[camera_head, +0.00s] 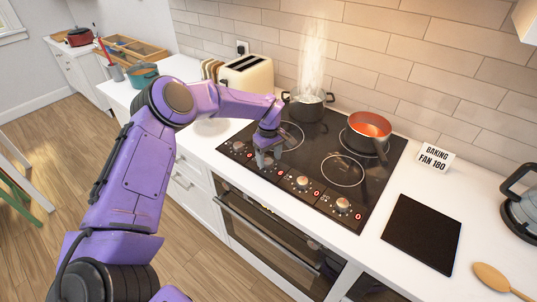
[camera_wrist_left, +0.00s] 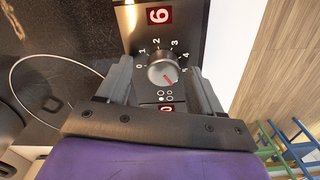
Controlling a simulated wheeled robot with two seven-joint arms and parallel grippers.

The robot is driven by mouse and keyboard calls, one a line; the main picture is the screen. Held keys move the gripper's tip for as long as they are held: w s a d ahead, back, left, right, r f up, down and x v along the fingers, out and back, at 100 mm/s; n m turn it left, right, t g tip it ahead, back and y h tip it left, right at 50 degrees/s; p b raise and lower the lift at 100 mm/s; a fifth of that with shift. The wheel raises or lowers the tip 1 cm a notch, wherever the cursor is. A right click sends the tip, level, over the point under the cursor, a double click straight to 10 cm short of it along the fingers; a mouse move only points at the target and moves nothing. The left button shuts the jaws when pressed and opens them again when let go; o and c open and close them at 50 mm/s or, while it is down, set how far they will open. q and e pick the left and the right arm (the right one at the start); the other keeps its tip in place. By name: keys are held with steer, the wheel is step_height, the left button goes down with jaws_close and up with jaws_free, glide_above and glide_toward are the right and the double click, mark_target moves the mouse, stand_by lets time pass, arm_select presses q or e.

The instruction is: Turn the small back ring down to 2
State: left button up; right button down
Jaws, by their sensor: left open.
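My left gripper (camera_head: 268,158) is at the row of knobs along the hob's front edge, over the second knob from the left. In the left wrist view its open fingers (camera_wrist_left: 162,85) stand on either side of a round silver knob (camera_wrist_left: 160,71). I cannot tell whether they touch it. The knob's dial runs from 0 to 5, and its red mark points to the lower right, near the 5. A red display (camera_wrist_left: 166,109) beside the knob is partly hidden by the gripper. Another red display (camera_wrist_left: 159,16) shows a 6 or 9. My right gripper is out of view.
A dark steaming pot (camera_head: 306,108) stands at the hob's back left, and an orange pan (camera_head: 369,125) at its back right. Other knobs (camera_head: 302,182) line the front edge. A toaster (camera_head: 246,76) and a "BAKING FAN 180" sign (camera_head: 435,157) stand on the counter.

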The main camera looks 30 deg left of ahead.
arm_select(q)
steer(key=shift+w+a+f, duration=0.1)
steer(key=shift+f, duration=0.25)
steer(key=shift+a+f, duration=0.1)
steer(key=shift+s, duration=0.35)
steer(key=shift+c, duration=0.3)
steer(key=shift+w, duration=0.1)
steer(key=c, duration=1)
